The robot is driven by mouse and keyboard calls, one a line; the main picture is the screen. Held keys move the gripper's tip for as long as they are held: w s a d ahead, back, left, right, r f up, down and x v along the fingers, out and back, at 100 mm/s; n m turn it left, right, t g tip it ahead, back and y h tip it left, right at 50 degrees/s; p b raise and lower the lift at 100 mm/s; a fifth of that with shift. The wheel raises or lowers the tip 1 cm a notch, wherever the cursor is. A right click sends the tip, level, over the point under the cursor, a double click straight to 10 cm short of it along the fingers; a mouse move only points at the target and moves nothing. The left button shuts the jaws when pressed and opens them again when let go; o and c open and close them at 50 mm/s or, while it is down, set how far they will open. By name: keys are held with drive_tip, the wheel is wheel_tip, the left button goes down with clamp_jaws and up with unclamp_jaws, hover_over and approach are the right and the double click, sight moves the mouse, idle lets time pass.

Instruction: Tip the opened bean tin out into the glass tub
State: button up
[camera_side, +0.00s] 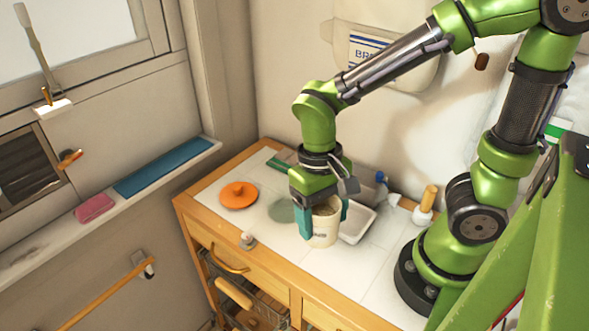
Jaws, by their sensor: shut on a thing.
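My gripper (324,216) points down over the counter, its teal fingers on either side of a cream cylindrical tin (323,231). It is shut on this tin, which looks upright. The top of the tin is partly hidden by the gripper, so its contents do not show. I cannot tell whether its base touches the counter. A shallow, pale, rectangular tub (366,222), seemingly the glass tub, sits just right of the tin and partly behind it. What is inside the tub is not clear.
An orange lid (238,195) and a grey-green round disc (284,210) lie left of the gripper. A small knobbed item (247,240) is at the front edge. The white countertop (350,268) is clear in front.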

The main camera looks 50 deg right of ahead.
wheel_tip(320, 180, up, 5)
drive_tip(key=w+d+n+t+h, duration=0.1)
drive_tip(key=w+d+n, duration=0.8)
drive_tip(key=w+n, duration=0.4)
drive_tip(key=w+d+n+t+h, duration=0.1)
drive_tip(key=w+d+n, duration=0.7)
drive_tip(key=w+n, duration=0.5)
drive_tip(key=shift+n, duration=0.5)
drive_tip(key=f, duration=0.4)
drive_tip(key=s+f, duration=0.1)
drive_tip(key=f, duration=0.6)
drive_tip(key=shift+s+f, duration=0.25)
drive_tip(key=shift+f, duration=0.1)
drive_tip(key=shift+r+t, duration=0.1)
drive_tip(key=shift+t, duration=0.2)
